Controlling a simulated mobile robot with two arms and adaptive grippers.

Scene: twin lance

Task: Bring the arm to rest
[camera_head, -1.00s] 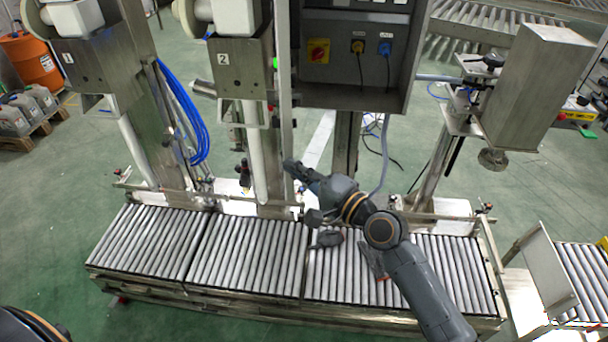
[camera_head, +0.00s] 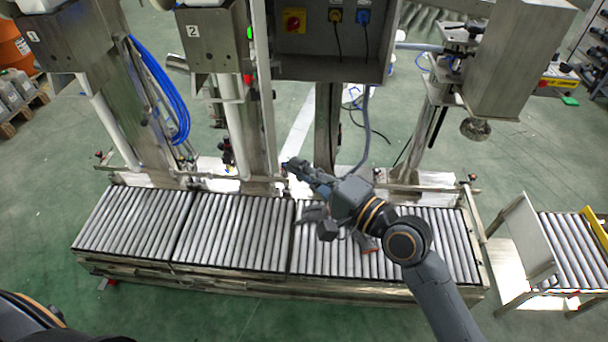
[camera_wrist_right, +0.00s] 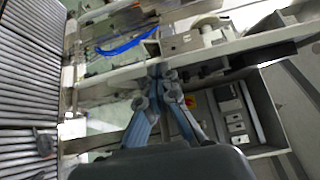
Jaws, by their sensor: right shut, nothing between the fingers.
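My right arm comes in from the lower right in the head view and reaches over the roller conveyor. My right gripper (camera_head: 290,166) is at its far end, near the conveyor's back edge and close to the column of station 2. In the right wrist view, the gripper's fingers (camera_wrist_right: 160,72) come together at the tips with nothing between them. The conveyor (camera_head: 135,225) shows below the arm. My left gripper is out of view.
A small dark object (camera_head: 312,213) lies on the rollers beside my right arm. A grey control box (camera_head: 330,55) hangs behind the gripper. A metal-framed side conveyor (camera_head: 572,245) stands at the right. The green floor in front is clear.

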